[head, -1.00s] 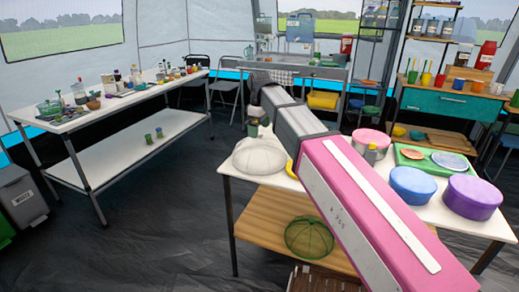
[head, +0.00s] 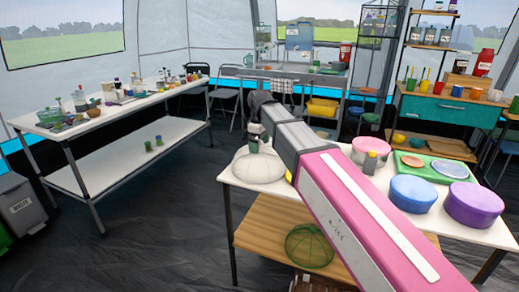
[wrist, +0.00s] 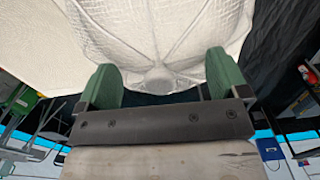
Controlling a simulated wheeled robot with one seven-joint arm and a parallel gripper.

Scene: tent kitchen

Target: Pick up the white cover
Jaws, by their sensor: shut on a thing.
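The white cover (head: 259,165) is a mesh dome with a knob on top. It sits at the left corner of the near table (head: 418,228). My gripper (head: 254,138) is at the top of the dome, shut on the knob. In the wrist view, the green fingers (wrist: 165,85) stand on both sides of the knob, and the pale mesh of the cover (wrist: 150,30) fills the top of the picture. The cover appears to rest on the table. My pink arm hides part of the tabletop.
A pink container (head: 374,150), a green tray (head: 436,166), a blue container (head: 412,193) and a purple container (head: 474,204) stand on the same table. A green mesh cover (head: 308,246) is on its lower shelf. A long white table (head: 120,122) is at the left.

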